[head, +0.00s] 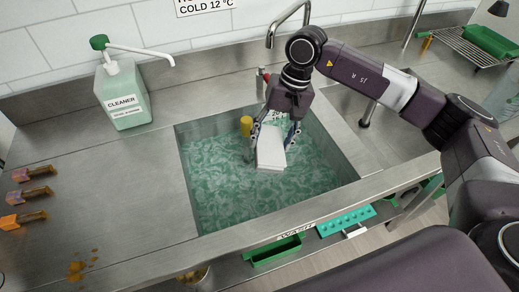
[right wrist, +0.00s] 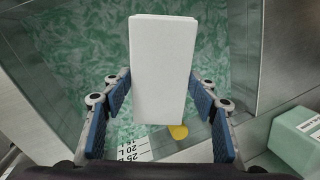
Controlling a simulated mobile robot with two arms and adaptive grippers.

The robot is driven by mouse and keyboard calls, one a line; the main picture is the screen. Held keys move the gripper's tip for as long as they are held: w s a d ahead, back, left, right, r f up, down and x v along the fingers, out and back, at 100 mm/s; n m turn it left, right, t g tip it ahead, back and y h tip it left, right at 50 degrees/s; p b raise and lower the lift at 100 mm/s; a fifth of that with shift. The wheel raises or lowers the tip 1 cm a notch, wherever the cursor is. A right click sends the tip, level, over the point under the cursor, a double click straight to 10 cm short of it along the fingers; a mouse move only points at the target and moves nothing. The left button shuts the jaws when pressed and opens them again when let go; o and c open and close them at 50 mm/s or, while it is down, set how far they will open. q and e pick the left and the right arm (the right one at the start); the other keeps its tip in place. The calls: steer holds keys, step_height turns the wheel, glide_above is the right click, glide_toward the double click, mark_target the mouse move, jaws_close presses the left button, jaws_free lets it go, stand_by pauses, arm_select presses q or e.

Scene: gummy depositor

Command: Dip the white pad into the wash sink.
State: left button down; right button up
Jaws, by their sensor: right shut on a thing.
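The white pad (head: 271,150) is a pale rectangular block. My right gripper (head: 270,138) is shut on it, one finger on each side, and points down over the wash sink (head: 190,222). In the right wrist view the pad (right wrist: 163,65) sits between the blue finger pads, its far end sticking out past them. Green, foamy-looking liquid (head: 235,190) fills the sink. The pad is within the sink's outline; I cannot tell whether its lower end touches the liquid. My left gripper is not in view.
A cleaner pump bottle (head: 124,100) stands left of the sink. A yellow object (head: 246,126) is at the sink's back wall. The faucet (head: 290,22) rises behind. Several orange-brown handled items (head: 28,197) lie at far left. A second basin (head: 385,130) is to the right.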

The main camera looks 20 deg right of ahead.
steer(key=shift+a+p+v, duration=0.2)
steer(key=shift+p+v, duration=0.1)
steer(key=shift+v, duration=0.5)
steer(key=shift+a+p+v, duration=0.2)
steer(key=shift+p+v, duration=0.05)
steer(key=shift+v, duration=0.55)
steer(key=shift+a+p+v, duration=0.2)
steer(key=shift+p+v, duration=0.1)
steer(key=shift+v, duration=0.55)
